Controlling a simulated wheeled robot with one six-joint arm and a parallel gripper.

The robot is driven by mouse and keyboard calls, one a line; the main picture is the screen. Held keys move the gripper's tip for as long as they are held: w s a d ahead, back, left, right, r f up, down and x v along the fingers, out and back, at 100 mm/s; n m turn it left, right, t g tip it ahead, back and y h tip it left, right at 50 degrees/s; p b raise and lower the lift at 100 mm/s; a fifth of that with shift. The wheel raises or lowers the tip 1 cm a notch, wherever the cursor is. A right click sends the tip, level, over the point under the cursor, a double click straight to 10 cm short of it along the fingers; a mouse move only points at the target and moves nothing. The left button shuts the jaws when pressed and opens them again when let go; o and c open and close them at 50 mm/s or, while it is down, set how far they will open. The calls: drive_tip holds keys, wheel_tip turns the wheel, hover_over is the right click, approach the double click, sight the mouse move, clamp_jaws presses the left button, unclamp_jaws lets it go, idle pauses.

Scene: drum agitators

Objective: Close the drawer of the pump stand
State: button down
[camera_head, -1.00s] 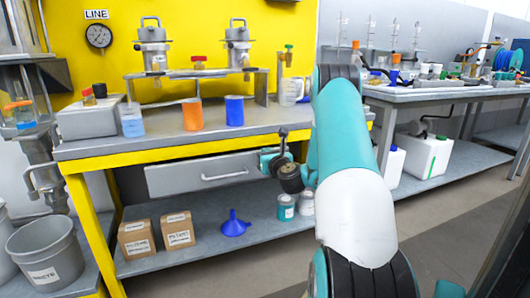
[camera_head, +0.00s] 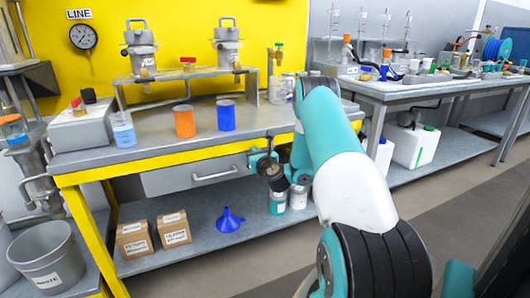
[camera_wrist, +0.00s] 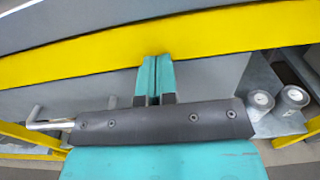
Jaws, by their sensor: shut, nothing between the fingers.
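The pump stand is a grey-topped bench with a yellow front edge (camera_head: 120,170). Its grey drawer (camera_head: 165,182) has a bar handle (camera_head: 214,175) and sits under that edge. The drawer front shows close below the edge in the head view; I cannot tell whether any gap remains. My gripper (camera_head: 254,155) is at the right end of the drawer front, right of the handle. In the wrist view its teal fingers (camera_wrist: 155,60) are together and empty, pointing at the front below the yellow edge. The handle (camera_wrist: 48,123) shows at the left there. Contact with the front cannot be told.
Two cardboard boxes (camera_head: 134,239), a blue funnel (camera_head: 229,220) and two jars (camera_head: 278,203) stand on the lower shelf. Orange (camera_head: 184,121) and blue (camera_head: 226,115) cups stand on top. A grey bucket (camera_head: 47,258) is at left. Floor is clear at front right.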

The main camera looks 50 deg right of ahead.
drive_tip(key=shift+w+a, duration=0.1)
drive_tip(key=shift+w, duration=0.15)
drive_tip(key=b+v, duration=1.4)
drive_tip(key=b, duration=0.2)
drive_tip(key=shift+s+b, duration=0.3)
drive_tip(key=shift+b, duration=0.1)
